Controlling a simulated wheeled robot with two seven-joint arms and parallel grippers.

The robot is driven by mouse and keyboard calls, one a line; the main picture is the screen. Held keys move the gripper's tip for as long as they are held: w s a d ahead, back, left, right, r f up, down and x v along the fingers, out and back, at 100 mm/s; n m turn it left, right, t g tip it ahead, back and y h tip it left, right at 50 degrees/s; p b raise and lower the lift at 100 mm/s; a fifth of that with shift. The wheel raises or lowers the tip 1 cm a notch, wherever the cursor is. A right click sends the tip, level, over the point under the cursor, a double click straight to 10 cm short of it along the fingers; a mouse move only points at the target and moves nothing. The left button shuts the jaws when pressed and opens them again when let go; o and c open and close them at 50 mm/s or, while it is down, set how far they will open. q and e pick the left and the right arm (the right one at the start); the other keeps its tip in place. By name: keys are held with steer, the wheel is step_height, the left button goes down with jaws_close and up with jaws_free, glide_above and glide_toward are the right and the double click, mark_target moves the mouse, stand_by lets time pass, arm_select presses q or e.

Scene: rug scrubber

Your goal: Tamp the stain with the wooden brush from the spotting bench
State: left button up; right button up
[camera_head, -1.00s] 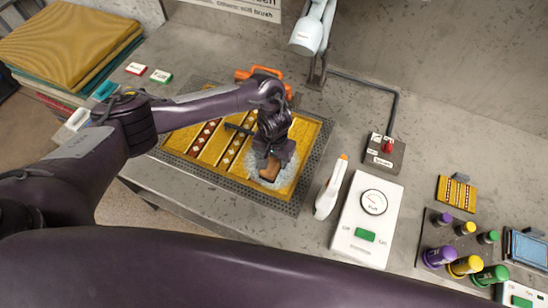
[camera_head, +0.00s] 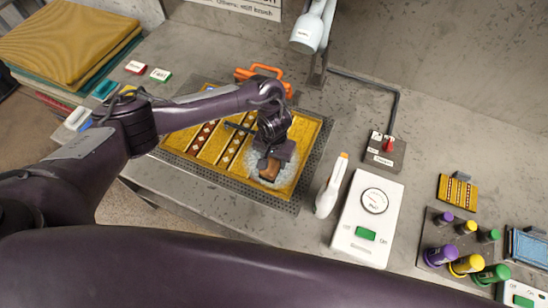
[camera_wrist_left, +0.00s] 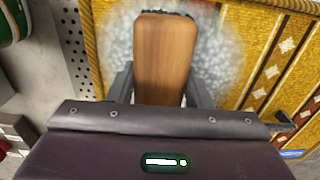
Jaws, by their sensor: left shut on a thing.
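The wooden brush (camera_wrist_left: 165,58) is held between the fingers of my left gripper (camera_wrist_left: 160,85) in the left wrist view. In the head view the brush (camera_head: 269,170) shows as a brown block under the left gripper (camera_head: 272,158), over the yellow patterned rug (camera_head: 213,152). A whitish foamy patch (camera_head: 284,179) surrounds the brush on the rug's right part; it also shows in the left wrist view (camera_wrist_left: 216,52). Any stain under the foam and brush is hidden. The brush's bristles and their contact with the rug cannot be made out clearly. My right gripper is not in view.
A white spray bottle (camera_head: 330,188) and a white gauge box (camera_head: 366,220) stand right of the rug. A red-knobbed switch box (camera_head: 384,150) is behind them. An orange-handled item (camera_head: 262,72) lies at the rug's back edge. Coloured bottles (camera_head: 465,264) stand at far right.

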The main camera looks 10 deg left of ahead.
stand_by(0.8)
arm_select(q)
steer(key=shift+s+f+p, duration=0.2)
steer(key=shift+f+p, duration=0.05)
steer(key=shift+p, duration=0.25)
stand_by(1.1)
steer(key=shift+w+r+p, duration=0.2)
steer(key=shift+r+p, duration=0.25)
steer(key=shift+r, duration=3.2)
